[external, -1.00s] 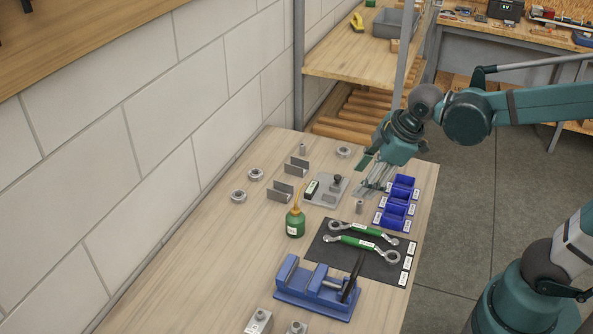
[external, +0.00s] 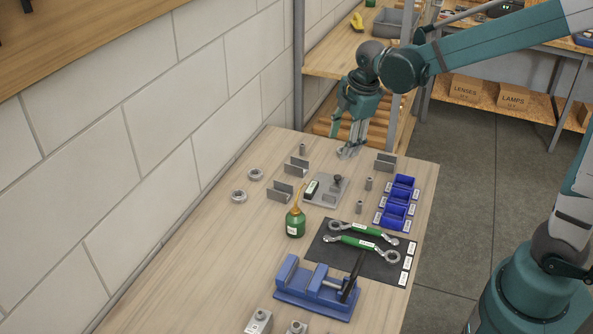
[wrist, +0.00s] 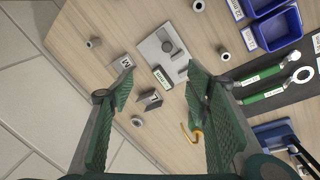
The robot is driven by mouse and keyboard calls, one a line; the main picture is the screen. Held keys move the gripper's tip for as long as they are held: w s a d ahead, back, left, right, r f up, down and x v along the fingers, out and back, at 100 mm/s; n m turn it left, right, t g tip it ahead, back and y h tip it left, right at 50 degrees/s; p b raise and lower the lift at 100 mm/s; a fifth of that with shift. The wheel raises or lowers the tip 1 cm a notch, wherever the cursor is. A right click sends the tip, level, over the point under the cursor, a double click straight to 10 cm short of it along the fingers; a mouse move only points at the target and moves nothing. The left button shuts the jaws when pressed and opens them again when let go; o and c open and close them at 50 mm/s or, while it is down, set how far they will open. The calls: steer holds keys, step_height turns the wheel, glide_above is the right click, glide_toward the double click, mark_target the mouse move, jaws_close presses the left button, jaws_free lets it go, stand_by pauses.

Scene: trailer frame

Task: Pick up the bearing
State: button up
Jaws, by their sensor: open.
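Two ring-shaped metal bearings lie flat on the table's left side in the external view, one farther back (external: 256,174) and one nearer (external: 239,196). One small ring (wrist: 136,121) shows beside the left finger in the wrist view. A third bearing's place near the far edge is covered by my gripper (external: 349,152) in the external view. My gripper points down above the far end of the table. It also shows in the wrist view (wrist: 160,88), fingers wide apart and nothing between them.
V-blocks (external: 280,191), a grey plate with a knob (external: 326,190), a green oil bottle (external: 295,222), blue bins (external: 397,208), wrenches on a black mat (external: 333,257) and a blue vise (external: 316,290) occupy the table (external: 190,278). The wall stands left; shelving stands behind.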

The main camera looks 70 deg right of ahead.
steer(key=w+d+f+n+g+p, duration=0.1)
steer(key=w+d+f+n+p, duration=0.1)
steer(key=d, duration=0.8)
steer(key=w+d+f+n+g+y+p, duration=0.1)
steer(key=w+d+f+n+p, duration=0.2)
steer(key=d+f+p, duration=0.3)
steer(key=d+f+n, duration=0.1)
steer(key=d, duration=0.3)
steer(key=shift+d+f+n+g+p, duration=0.2)
steer(key=shift+n+g+p, duration=0.1)
steer(key=shift+n+p, duration=0.1)
steer(key=shift+f, duration=1.25)
steer(key=shift+f, duration=0.1)
steer(key=shift+s+d+f, duration=0.1)
steer(key=shift+f, duration=2.4)
steer(key=shift+c, duration=0.2)
